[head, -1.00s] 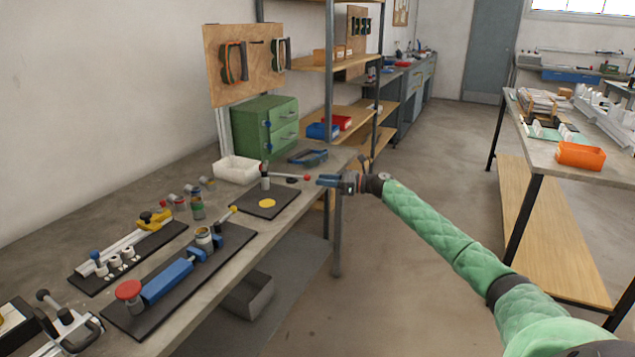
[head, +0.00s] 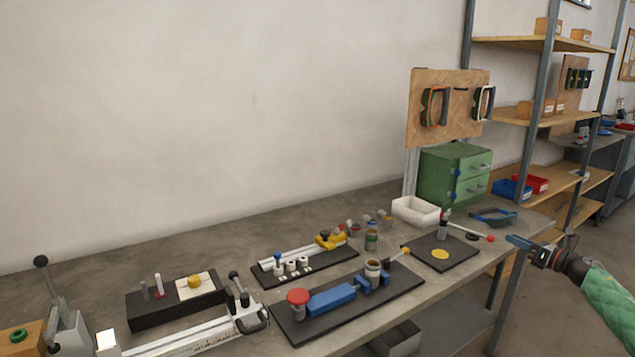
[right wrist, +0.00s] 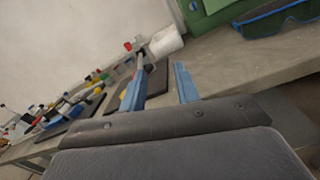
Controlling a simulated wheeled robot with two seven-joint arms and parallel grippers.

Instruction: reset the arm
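A swing arm with a red knob (head: 490,238) runs out to the right from a grey post (head: 443,230) with a red top. The post stands on a black base plate (head: 462,249) with a yellow disc (head: 440,254). My right gripper (head: 515,242) is just right of the red knob, past the bench's front edge, with a small gap showing between them. In the right wrist view its two blue fingers (right wrist: 158,85) are apart with nothing between them. The post and base plate show beyond the left finger there. My left gripper is not in view.
Several fixtures stand on the grey bench: a blue clamp (head: 330,299) with a red knob, a yellow slide clamp (head: 330,240) and a black block (head: 175,301). A white bin (head: 415,211), green drawer cabinet (head: 450,178) and blue goggles (head: 494,217) are behind the base plate.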

